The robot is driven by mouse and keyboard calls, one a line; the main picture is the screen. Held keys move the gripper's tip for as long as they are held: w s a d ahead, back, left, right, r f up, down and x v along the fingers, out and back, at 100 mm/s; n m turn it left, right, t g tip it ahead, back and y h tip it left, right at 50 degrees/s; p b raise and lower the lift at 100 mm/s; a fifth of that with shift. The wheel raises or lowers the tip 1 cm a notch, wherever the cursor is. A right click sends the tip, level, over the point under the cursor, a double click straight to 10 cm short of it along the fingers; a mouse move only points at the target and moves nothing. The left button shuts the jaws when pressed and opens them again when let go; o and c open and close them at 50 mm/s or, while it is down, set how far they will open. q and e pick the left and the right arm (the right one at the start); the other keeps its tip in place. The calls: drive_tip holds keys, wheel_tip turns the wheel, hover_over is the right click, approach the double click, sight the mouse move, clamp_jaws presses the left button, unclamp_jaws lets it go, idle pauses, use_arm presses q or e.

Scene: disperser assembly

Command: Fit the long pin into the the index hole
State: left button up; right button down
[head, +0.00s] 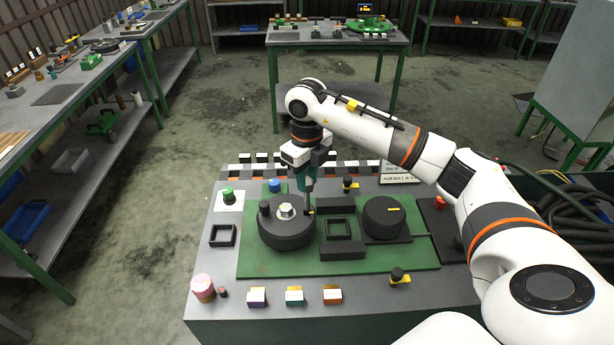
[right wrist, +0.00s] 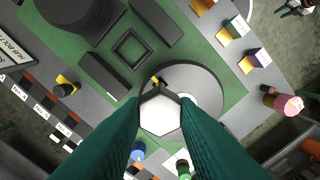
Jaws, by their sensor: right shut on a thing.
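My right gripper (head: 308,186), with teal fingers, points down over the right part of a dark round disc (head: 285,236) on the green board. In the right wrist view its fingers (right wrist: 160,108) are shut on the long pin, whose pale hexagonal top (right wrist: 160,118) shows between the tips. In the head view a short grey length of the pin (head: 310,200) shows below the fingers, close to a yellow mark on the disc. I cannot tell whether its lower end is in the index hole; that hole is hidden. A silver hexagonal hub (head: 286,210) is at the disc's middle. My left gripper is out of view.
A black cylinder (head: 383,217) and a square black frame (head: 338,229) stand right of the disc. A dark knob (head: 264,207) rises on its left side. A pink cylinder (head: 203,288) and small coloured blocks (head: 294,296) line the front. The board's front strip is clear.

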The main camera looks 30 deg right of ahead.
sight(307, 210)
drive_tip(key=shift+f+b, duration=3.15)
drive_tip(key=shift+f, duration=1)
drive_tip(key=c, duration=1.1)
unclamp_jaws()
drive_tip(key=shift+o, duration=0.2)
drive_tip(key=shift+r, duration=0.35)
wheel_tip(307, 210, up, 10)
drive_tip(key=b, duration=0.2)
drive_tip(key=shift+b, duration=0.3)
drive_tip(key=shift+r, duration=0.7)
drive_tip(key=shift+s+f, duration=0.1)
